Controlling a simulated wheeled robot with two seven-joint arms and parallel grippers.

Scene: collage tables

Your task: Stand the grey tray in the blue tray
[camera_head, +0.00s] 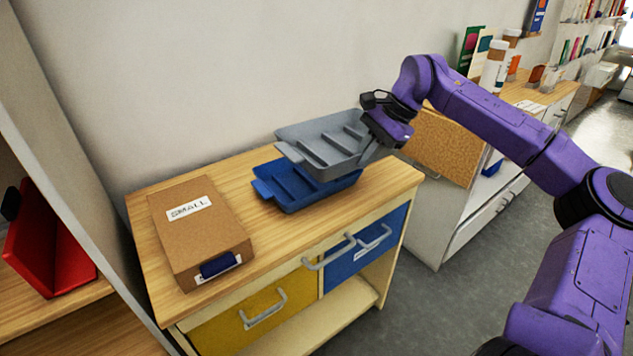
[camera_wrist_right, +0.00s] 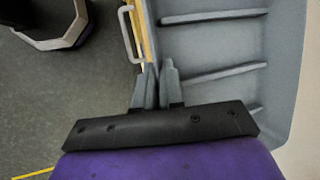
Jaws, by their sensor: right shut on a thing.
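The grey tray (camera_head: 318,141) is held just above the blue tray (camera_head: 302,188) in the head view, roughly level and overlapping its back part. It has ridges across its inside. The blue tray lies on the wooden cabinet top and also has ridges. My right gripper (camera_head: 366,152) is shut on the right edge of the grey tray. In the right wrist view, the fingers of the right gripper (camera_wrist_right: 157,85) pinch the rim of the grey tray (camera_wrist_right: 215,50). Whether the two trays touch cannot be told. My left gripper is not in view.
A cardboard box (camera_head: 200,232) labelled SMALL lies on the cabinet top (camera_head: 262,226) to the left. A wall stands close behind. A cork board (camera_head: 442,146) and a second counter with bottles (camera_head: 494,64) are at the right. A red item (camera_head: 46,240) sits on a shelf at the left.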

